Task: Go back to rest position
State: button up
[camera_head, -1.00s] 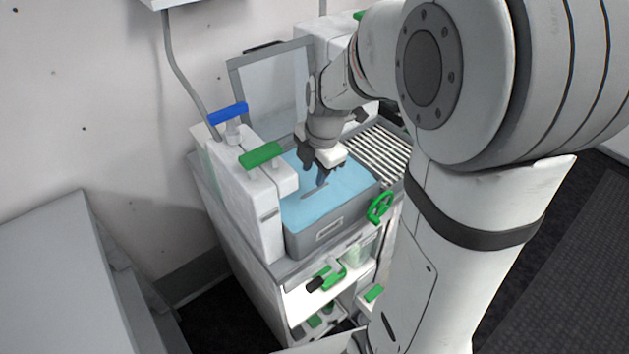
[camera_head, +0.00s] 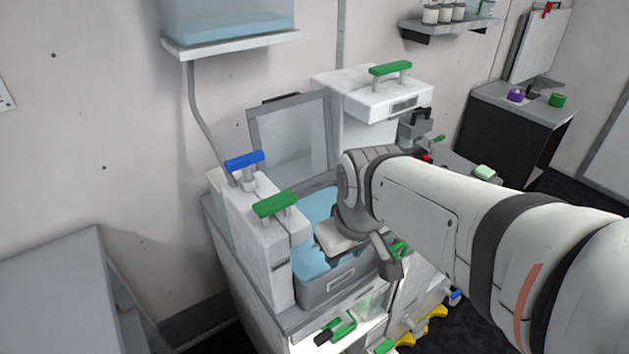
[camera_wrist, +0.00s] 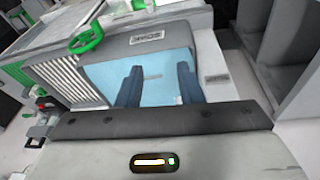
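My gripper (camera_wrist: 158,86) shows in the wrist view with its two dark blue fingers spread apart, open and with nothing between them. Beyond the fingers is the light-blue basin (camera_wrist: 105,75), with a small dark mark in its surface. In the head view the blue basin (camera_head: 313,214) sits in a grey-rimmed box on the white machine, its grey lid raised behind it. My wrist and forearm cover the basin's right side, and the fingertips are mostly hidden there.
A white unit with blue (camera_head: 244,161) and green (camera_head: 275,204) handles stands left of the basin. A white block with a green handle (camera_head: 390,69) is behind. A green wheel (camera_wrist: 86,37) is on the basin's side. A tank shelf (camera_head: 232,43) hangs above.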

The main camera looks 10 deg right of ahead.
jog(key=s+m, duration=0.2)
jog(key=m, duration=0.1)
jog(key=shift+d, duration=0.35)
dwell(1.1)
